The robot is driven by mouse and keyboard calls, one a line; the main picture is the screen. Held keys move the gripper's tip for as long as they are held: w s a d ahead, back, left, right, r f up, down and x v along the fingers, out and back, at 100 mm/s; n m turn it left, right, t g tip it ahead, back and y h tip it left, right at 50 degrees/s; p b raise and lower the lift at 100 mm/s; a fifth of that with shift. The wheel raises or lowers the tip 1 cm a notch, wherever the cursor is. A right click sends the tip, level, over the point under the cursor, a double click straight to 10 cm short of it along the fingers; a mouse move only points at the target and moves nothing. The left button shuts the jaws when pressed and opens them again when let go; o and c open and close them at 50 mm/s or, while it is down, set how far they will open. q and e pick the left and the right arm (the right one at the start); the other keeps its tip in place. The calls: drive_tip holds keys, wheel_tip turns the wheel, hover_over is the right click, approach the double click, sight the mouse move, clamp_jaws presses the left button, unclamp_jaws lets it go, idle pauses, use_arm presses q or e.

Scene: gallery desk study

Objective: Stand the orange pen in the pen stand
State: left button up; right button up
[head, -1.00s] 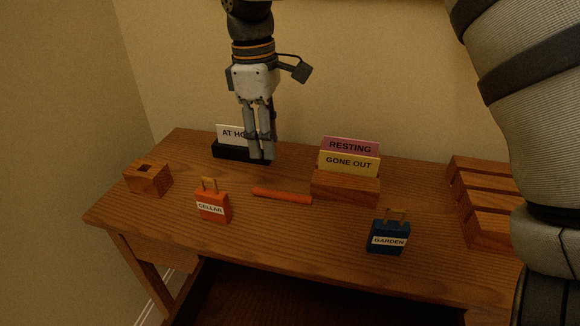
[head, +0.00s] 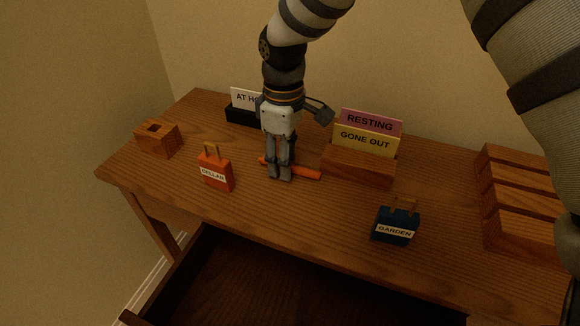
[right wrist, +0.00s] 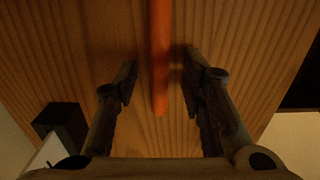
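The orange pen (head: 305,173) lies flat on the desk between the orange CELLAR tag block and the wooden card holder. My right gripper (head: 280,176) is low over the pen, pointing down. In the right wrist view its fingers (right wrist: 160,78) are open, one on each side of the pen (right wrist: 160,50), with a gap on both sides. The gripper hides part of the pen in the head view. The pen stand (head: 157,140), a wooden block with a square hole in its top, stands empty at the desk's left end. My left gripper is out of view.
The orange CELLAR block (head: 215,171) stands between pen and stand. A black card holder (head: 240,116) is behind; the wooden holder (head: 358,166) with RESTING and GONE OUT cards is right. A blue GARDEN block (head: 396,225) and slatted wooden rack (head: 505,200) stand farther right.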

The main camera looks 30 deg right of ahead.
sight(310, 232)
clamp_jaws()
idle(0.3)
